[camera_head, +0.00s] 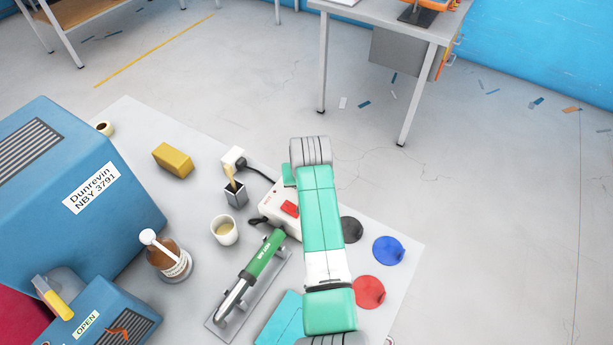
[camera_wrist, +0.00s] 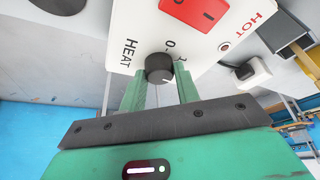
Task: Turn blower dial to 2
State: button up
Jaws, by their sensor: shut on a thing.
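The cream control box (camera_wrist: 135,30) fills the top of the wrist view, with a red switch (camera_wrist: 197,10) and the printed words HEAT and HOT. Its black round dial (camera_wrist: 159,68) has a white pointer line at its lower right; a 0 mark shows above it, and the other figures are mostly hidden. My gripper (camera_wrist: 160,75) has its green fingers shut on the dial, one on each side. In the head view the box (camera_head: 272,205) stands on the table, partly behind my green arm, and its dial is hidden.
The green-handled blower tool (camera_head: 262,257) lies on a grey plate in front of the box. A cup (camera_head: 224,230), brown bottle (camera_head: 170,261) and brush holder (camera_head: 235,194) stand left. Red (camera_head: 368,291), blue (camera_head: 388,250) and black (camera_head: 351,229) discs lie right of my arm.

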jog(key=shift+a+m+h+p, duration=0.15)
jog(key=shift+m+h+p, duration=0.75)
jog(key=shift+m, duration=1.2)
jog(key=o, duration=1)
jog(key=shift+c, duration=0.2)
jog(key=d+p+v, duration=0.1)
jog(key=p+v, duration=0.2)
jog(key=v, duration=0.4)
jog(key=shift+a+r, duration=0.4)
jog(key=shift+a, duration=0.1)
jog(key=shift+s, duration=0.15)
